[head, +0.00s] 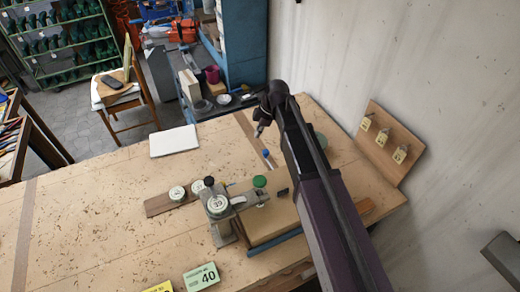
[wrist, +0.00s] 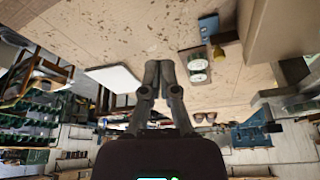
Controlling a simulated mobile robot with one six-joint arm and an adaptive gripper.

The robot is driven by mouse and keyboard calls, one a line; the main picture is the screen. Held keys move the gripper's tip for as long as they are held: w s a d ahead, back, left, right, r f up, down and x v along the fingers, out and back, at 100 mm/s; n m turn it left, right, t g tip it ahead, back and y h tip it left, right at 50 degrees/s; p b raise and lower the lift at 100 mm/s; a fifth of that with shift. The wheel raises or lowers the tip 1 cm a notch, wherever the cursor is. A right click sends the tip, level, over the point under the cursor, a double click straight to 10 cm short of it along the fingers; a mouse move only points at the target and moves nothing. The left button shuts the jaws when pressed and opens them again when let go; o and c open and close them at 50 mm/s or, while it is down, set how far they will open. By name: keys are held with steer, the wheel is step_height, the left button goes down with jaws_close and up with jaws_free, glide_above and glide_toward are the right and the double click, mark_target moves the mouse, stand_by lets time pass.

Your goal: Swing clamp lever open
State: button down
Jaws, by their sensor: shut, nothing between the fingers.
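On the bench, a grey metal fixture (head: 222,228) carries a round white-labelled disc and a flat metal arm. A green knob (head: 259,181) sits near the end of that arm, and a black knob (head: 209,181) stands behind the disc. Which part is the clamp lever is hard to tell at this size. My gripper (head: 260,131) is above the far part of the bench, behind the fixture and apart from it. In the wrist view my gripper (wrist: 158,64) has its fingers together, with nothing held. The fixture is not clearly identifiable there.
A wooden strip with round white-labelled weights (head: 177,193) lies left of the fixture. A small blue-topped piece (head: 266,154) is near my gripper. A white pad (head: 173,141) lies at the back edge. A tag board (head: 388,143) leans at the right wall. The bench's left side is clear.

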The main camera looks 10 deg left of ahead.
mark_target(271, 166)
steer(key=shift+f, duration=0.2)
steer(key=b+x, duration=0.9)
steer(key=x, duration=0.1)
steer(key=shift+b, duration=0.4)
steer(key=shift+w+d+r, duration=0.1)
steer(key=shift+w+d, duration=0.1)
steer(key=shift+d, duration=0.45)
steer(key=shift+w+d, duration=0.2)
steer(key=shift+d, duration=0.45)
steer(key=shift+w+d+r, duration=0.1)
steer(key=shift+w+d, duration=0.1)
steer(key=shift+d, duration=0.4)
steer(key=shift+f, duration=0.1)
steer(key=shift+w+d, duration=0.15)
steer(key=shift+d, duration=0.1)
